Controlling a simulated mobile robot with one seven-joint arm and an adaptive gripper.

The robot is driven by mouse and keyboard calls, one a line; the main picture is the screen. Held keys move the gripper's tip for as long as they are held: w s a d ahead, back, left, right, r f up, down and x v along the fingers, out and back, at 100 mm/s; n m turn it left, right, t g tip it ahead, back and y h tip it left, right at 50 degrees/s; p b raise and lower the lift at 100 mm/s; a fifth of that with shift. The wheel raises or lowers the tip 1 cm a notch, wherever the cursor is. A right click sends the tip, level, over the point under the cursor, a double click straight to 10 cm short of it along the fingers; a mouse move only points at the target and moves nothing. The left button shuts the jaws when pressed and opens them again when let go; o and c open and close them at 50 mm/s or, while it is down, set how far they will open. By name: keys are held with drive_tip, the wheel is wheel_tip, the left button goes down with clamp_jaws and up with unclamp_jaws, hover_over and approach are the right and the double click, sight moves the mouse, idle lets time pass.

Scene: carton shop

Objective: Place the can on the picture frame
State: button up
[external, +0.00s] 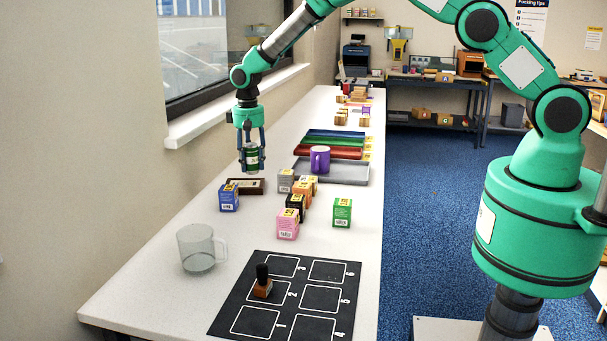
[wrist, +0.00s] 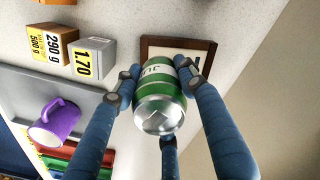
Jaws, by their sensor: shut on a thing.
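A green can with a white band (external: 251,157) is held in my gripper (external: 251,150). In the wrist view the can (wrist: 160,98) sits between several blue fingers of my gripper (wrist: 160,85), its silver end toward the camera. The picture frame (external: 245,186) lies flat on the table below the can, dark brown rimmed. It also shows in the wrist view (wrist: 205,45), partly hidden behind the can and a finger. The can appears to be just above the frame; whether they touch I cannot tell.
Small boxes stand nearby: blue (external: 229,198), grey (external: 286,180), pink (external: 287,224) and green (external: 342,212). A purple mug (external: 320,159) stands on a grey tray (external: 345,176). A clear mug (external: 197,248) and a black numbered mat (external: 237,304) with a stamp (external: 263,285) are nearer. The window wall is left.

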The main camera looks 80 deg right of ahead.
sight(250, 145)
drive_tip(key=shift+f, duration=1.85)
drive_tip(key=shift+f, duration=0.1)
drive_tip(key=o, duration=0.8)
drive_tip(key=shift+c, duration=0.2)
drive_tip(key=shift+o, duration=0.3)
wheel_tip(250, 145, up, 12)
drive_tip(key=shift+w+a+r, duration=0.1)
